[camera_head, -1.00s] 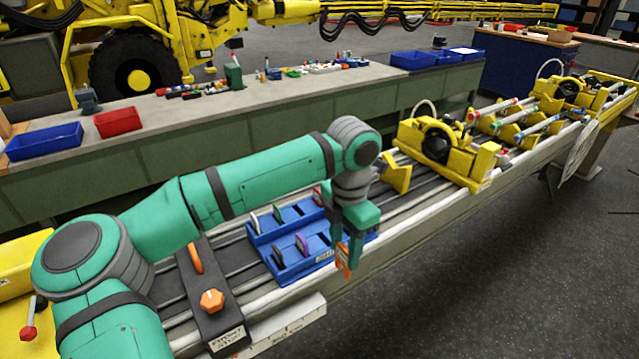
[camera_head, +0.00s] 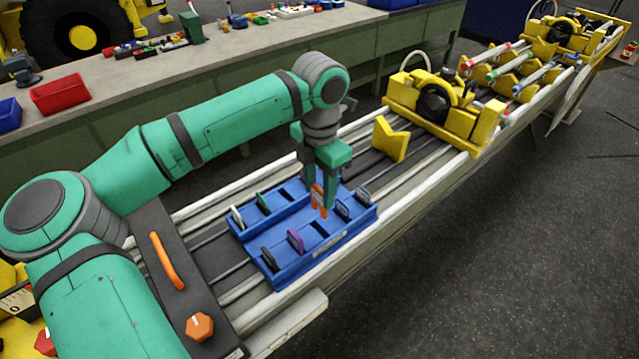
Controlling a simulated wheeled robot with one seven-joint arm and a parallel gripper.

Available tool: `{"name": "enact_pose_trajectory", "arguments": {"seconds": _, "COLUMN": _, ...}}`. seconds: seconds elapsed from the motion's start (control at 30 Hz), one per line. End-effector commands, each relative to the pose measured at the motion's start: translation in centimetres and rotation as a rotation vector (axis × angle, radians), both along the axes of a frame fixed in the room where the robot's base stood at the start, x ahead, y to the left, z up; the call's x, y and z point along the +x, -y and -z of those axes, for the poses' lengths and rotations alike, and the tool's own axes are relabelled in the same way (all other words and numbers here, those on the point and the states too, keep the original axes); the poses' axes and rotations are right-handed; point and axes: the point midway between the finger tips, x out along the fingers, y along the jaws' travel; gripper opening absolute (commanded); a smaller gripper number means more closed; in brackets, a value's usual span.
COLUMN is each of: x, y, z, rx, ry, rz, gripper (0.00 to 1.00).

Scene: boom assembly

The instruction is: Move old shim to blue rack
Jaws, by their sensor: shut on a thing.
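The blue rack (camera_head: 285,272) lies on the rail bench in the lower middle of the head view. It has two stepped rows of slots. My gripper (camera_head: 319,209) points down over the right half of the rack and is shut on a shim. Orange shows between and at the fingertips, but I cannot tell how much of it is the shim and how much is finger. I cannot tell whether its lower end touches the rack. Several shims stand in the rack: white (camera_head: 237,217), green (camera_head: 263,202), purple (camera_head: 296,241), black (camera_head: 268,258) and grey (camera_head: 363,196).
A dark panel with an orange handle (camera_head: 165,260) and orange knob (camera_head: 199,327) lies left of the rack. A yellow V-block (camera_head: 389,139) and yellow fixture (camera_head: 440,110) stand on the rails beyond. A back bench carries a red bin (camera_head: 60,95).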

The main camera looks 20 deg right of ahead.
Motion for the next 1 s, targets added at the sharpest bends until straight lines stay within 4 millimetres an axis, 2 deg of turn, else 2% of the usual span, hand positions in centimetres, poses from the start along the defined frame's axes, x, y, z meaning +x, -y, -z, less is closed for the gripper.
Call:
{"name": "enact_pose_trajectory", "arguments": {"seconds": 0.7, "x": 0.0, "y": 0.1, "z": 4.2, "rx": 0.0, "ry": 0.0, "rz": 0.0, "gripper": 0.22}}
{"name": "enact_pose_trajectory", "arguments": {"seconds": 1.0, "x": -0.1, "y": 0.2, "z": 5.1, "rx": -0.002, "ry": 0.002, "rz": 0.002, "gripper": 0.22}}
